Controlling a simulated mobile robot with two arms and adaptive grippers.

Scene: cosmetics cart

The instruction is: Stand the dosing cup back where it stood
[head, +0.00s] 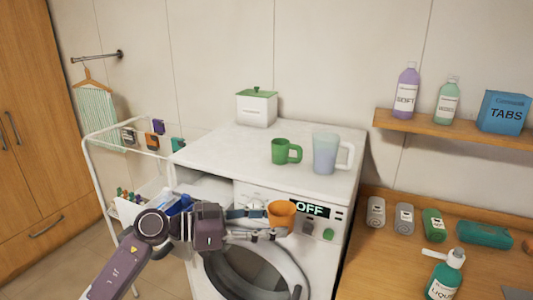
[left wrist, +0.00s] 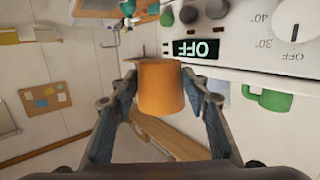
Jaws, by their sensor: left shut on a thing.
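An orange cup (head: 282,213), which I take to be the dosing cup, is held in front of the washing machine's control panel, beside the OFF display. My left gripper (head: 277,234) is shut on it. In the left wrist view the orange cup (left wrist: 162,88) sits between the two fingers of my left gripper (left wrist: 160,100), and it hides part of the view behind. The washing machine's white top (head: 225,150) is higher and farther back than the cup. My right gripper is not in view.
On the machine's top stand a green mug (head: 281,152), a translucent pitcher (head: 325,155) and a white box with a green lid (head: 257,107). The top's left and front parts are clear. A wooden counter (head: 385,270) with bottles is right; a rack (head: 95,150) is left.

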